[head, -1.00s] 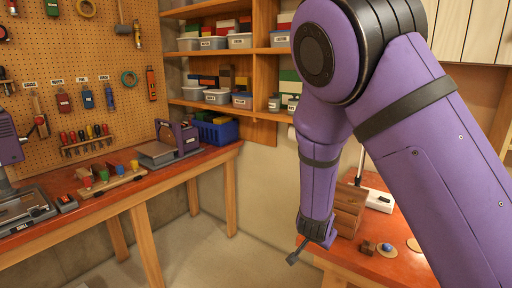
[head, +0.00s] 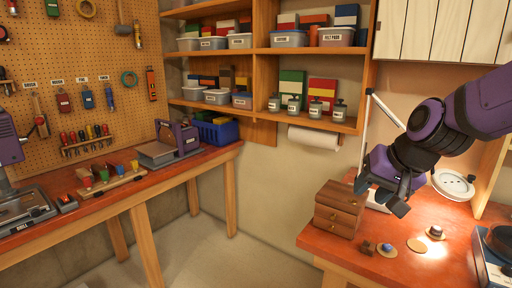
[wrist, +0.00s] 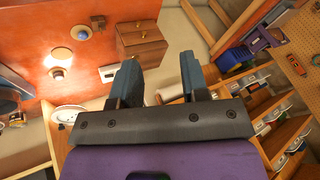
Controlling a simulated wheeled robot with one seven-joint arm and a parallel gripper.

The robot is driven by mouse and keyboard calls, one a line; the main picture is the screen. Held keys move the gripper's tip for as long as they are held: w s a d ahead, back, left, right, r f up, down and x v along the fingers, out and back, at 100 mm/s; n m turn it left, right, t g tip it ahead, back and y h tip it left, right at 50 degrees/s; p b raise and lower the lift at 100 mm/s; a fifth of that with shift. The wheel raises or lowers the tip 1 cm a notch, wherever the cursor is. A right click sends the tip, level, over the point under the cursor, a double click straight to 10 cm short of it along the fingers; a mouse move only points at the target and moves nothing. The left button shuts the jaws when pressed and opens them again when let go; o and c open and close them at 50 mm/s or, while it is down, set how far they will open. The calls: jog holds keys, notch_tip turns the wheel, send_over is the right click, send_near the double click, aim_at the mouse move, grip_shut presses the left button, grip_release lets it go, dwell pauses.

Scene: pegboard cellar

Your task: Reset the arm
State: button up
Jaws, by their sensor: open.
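My purple arm reaches in from the right in the head view. My gripper (head: 382,198) hangs above the right-hand orange bench, behind and to the right of the small wooden drawer box. In the wrist view my gripper (wrist: 162,80) shows two blue-grey fingers standing well apart. Nothing is between them, so it is open and empty. The drawer box (head: 339,208) stands on the bench and also shows in the wrist view (wrist: 140,42), beyond the fingers.
The right bench (head: 318,240) holds a small brown block (head: 368,247), small round items and a white round dish (head: 453,185). A shelf unit (head: 262,50) with bins and jars stands behind. The left bench (head: 100,200) carries tools. Floor between the benches is clear.

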jog(key=s+d+r+n+h, duration=0.1)
jog(key=s+d+r, duration=0.2)
jog(key=s, duration=0.5)
jog(key=s+d+r+n+h, duration=0.1)
jog(key=s+d+r+h, duration=0.1)
jog(key=s, duration=0.6)
jog(key=shift+s+d+r+n, duration=0.25)
jog(key=shift+d+r+n, duration=0.15)
jog(key=shift+d+r, duration=0.5)
